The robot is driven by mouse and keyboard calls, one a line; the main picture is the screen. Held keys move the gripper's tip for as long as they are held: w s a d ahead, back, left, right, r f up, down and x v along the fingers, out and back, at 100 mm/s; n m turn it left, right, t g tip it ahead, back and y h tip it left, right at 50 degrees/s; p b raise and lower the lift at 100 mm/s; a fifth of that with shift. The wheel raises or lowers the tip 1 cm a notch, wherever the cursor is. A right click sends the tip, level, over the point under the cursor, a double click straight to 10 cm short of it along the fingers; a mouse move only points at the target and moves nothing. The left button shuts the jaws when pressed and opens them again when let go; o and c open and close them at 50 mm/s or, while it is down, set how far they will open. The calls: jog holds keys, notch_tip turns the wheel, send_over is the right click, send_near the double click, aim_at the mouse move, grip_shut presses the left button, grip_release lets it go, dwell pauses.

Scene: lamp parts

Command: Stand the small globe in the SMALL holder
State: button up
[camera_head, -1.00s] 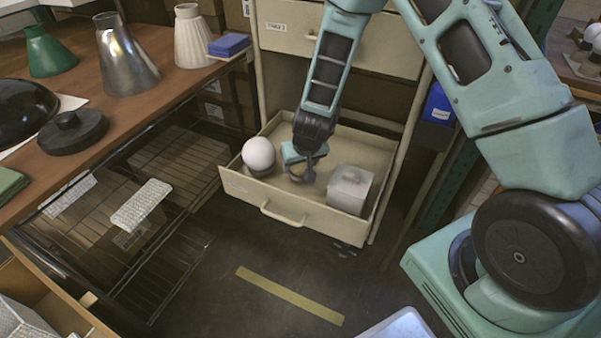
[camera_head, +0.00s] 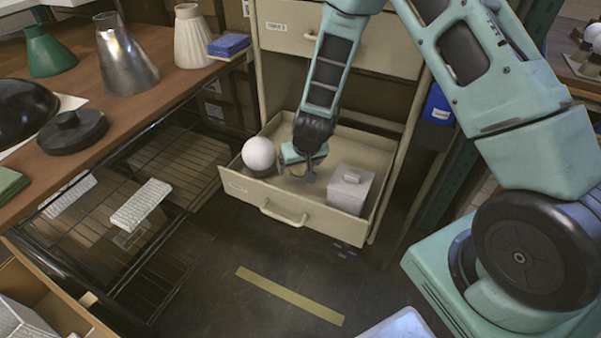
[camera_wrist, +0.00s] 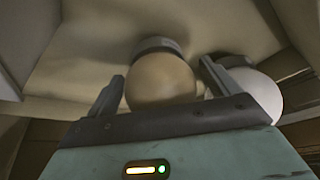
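My gripper (camera_head: 303,165) is low inside the open drawer. In the wrist view my gripper (camera_wrist: 162,72) has its two fingers apart, one on each side of a beige-looking globe (camera_wrist: 160,82) with a grey collar (camera_wrist: 156,44). Narrow gaps seem to show between globe and fingers. A white globe (camera_head: 258,153) with a dark collar or base under it sits at the drawer's left; a white globe also shows beside the right finger in the wrist view (camera_wrist: 262,94). In the head view the gripper mostly hides the globe between its fingers. I cannot make out the small holder.
The workbench (camera_head: 85,160) at left carries lampshades and a black disc-shaped base (camera_head: 72,133). A wire rack (camera_head: 90,225) is below it. The floor in front is open.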

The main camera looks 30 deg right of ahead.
jog(key=shift+r, duration=0.1)
jog(key=d+p+v, duration=0.1)
jog(key=p+v, duration=0.5)
jog(key=v, duration=1.1)
jog(key=s+a+r+n+g+y, duration=0.1)
jog(key=s+a+r+n+y, duration=0.1)
jog(key=s+a+r, duration=0.35)
jog(key=s+a+r+n+g+y, duration=0.2)
jog(key=s+a+r+n, duration=0.1)
jog(key=s+a, duration=0.4)
jog(key=s+r+n+g+h, duration=0.1)
jog(key=s+r+n+h, duration=0.4)
jog(key=s, duration=0.7)
notch_tip(320, 180, up, 17)
jog(key=m+y+p, duration=0.1)
jog(key=y+p, duration=0.1)
jog(key=p, duration=1.4)
jog(key=shift+w+a+g, duration=0.15)
jog(key=shift+a+g, duration=0.15)
jog(key=shift+a, duration=0.1)
